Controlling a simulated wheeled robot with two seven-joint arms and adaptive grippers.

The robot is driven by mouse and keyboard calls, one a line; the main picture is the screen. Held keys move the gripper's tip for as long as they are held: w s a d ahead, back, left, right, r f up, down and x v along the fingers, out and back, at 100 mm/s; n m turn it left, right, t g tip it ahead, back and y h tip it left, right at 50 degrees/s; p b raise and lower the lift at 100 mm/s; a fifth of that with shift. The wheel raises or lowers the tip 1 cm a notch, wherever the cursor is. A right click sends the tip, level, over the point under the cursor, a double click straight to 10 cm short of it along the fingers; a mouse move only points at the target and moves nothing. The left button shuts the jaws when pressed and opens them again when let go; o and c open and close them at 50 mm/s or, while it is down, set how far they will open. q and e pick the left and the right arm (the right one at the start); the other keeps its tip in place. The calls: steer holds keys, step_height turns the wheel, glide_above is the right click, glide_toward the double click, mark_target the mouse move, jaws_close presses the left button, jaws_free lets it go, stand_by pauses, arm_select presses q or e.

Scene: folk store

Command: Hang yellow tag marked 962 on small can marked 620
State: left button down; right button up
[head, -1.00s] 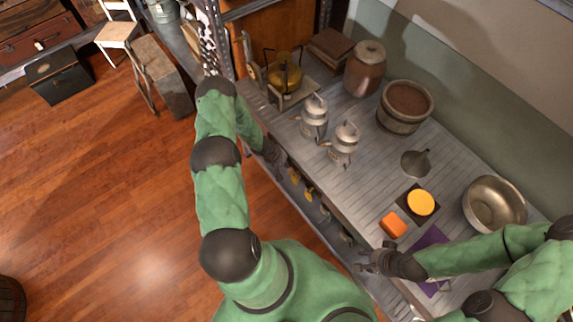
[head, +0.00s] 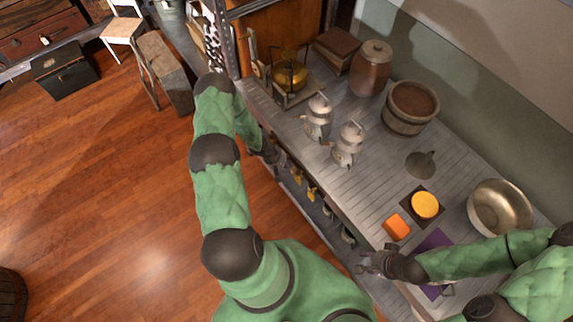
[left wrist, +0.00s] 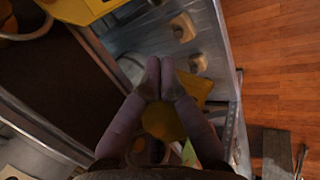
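Two small grey metal cans with handles, a farther one (head: 317,117) and a nearer one (head: 348,143), stand upright on the counter; their markings are too small to read. Several yellow tags (head: 311,192) hang along the counter's front side, numbers unreadable. My left gripper (head: 276,157) is beside the front edge, below the cans. In the left wrist view, its fingertips (left wrist: 160,68) meet. A yellow piece (left wrist: 163,121) shows between the fingers' lower parts and yellow also shows behind them; whether they grip it is unclear. My right gripper (head: 367,263) looks open and empty near the front edge.
On the counter (head: 375,185) are a brown jar (head: 371,68), a wooden tub (head: 410,107), a brass bowl (head: 500,207), a yellow disc (head: 425,205), an orange block (head: 397,227) and a purple cloth (head: 434,241). A shelf post (head: 222,40) stands left of the counter. Open floor lies left.

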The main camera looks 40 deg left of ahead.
arm_select(q)
steer(key=s, duration=0.2)
steer(key=s+a+b, duration=0.1)
steer(key=shift+s+r, duration=0.3)
steer(key=shift+r, duration=0.1)
steer(key=shift+d, duration=0.1)
stand_by(1.3)
